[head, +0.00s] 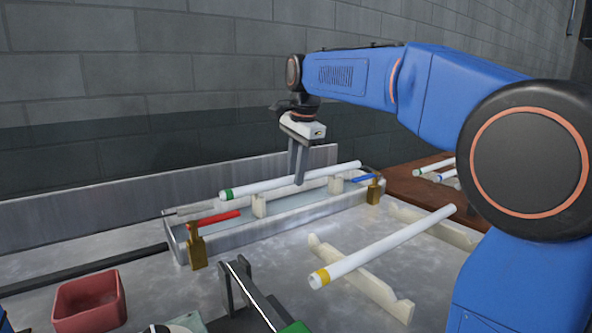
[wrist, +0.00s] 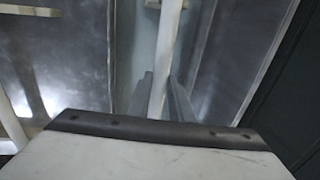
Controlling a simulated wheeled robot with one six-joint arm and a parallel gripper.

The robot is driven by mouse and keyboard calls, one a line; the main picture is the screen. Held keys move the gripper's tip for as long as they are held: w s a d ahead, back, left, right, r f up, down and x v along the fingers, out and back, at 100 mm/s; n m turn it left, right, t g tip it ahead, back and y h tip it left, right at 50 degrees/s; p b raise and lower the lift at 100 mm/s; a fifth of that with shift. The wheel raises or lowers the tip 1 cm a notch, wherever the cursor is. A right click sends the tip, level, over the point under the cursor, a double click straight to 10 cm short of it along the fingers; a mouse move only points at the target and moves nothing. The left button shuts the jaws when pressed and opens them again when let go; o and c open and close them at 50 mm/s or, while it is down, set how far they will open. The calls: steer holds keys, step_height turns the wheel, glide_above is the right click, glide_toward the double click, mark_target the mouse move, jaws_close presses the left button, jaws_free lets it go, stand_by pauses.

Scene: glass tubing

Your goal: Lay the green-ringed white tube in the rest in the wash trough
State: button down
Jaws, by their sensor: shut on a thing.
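The green-ringed white tube (head: 262,187) lies lengthwise over the wash trough (head: 240,238), its green-ringed end to the left. My gripper (head: 300,182) points down and is shut on the tube near its middle. In the wrist view the tube (wrist: 167,45) runs between my two fingers (wrist: 162,100). The rest's cream supports (head: 259,206) stand in the trough directly below the tube, one on each side of my gripper. I cannot tell whether the tube touches them. One cream support (wrist: 152,4) also shows at the top of the wrist view.
A yellow-ringed white tube (head: 385,246) lies on cream stands in front. A red bin (head: 90,301) is front left. More tubes lie on a brown table (head: 415,190).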

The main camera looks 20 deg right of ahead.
steer(key=shift+f, duration=0.15)
steer(key=c, duration=1.6)
jaws_free()
steer(key=r, duration=0.4)
steer(key=s+r, duration=0.1)
steer(key=r, duration=0.3)
steer(key=s+r, duration=0.1)
steer(key=r, duration=0.4)
steer(key=shift+s+d, duration=0.15)
steer(key=shift+d, duration=0.2)
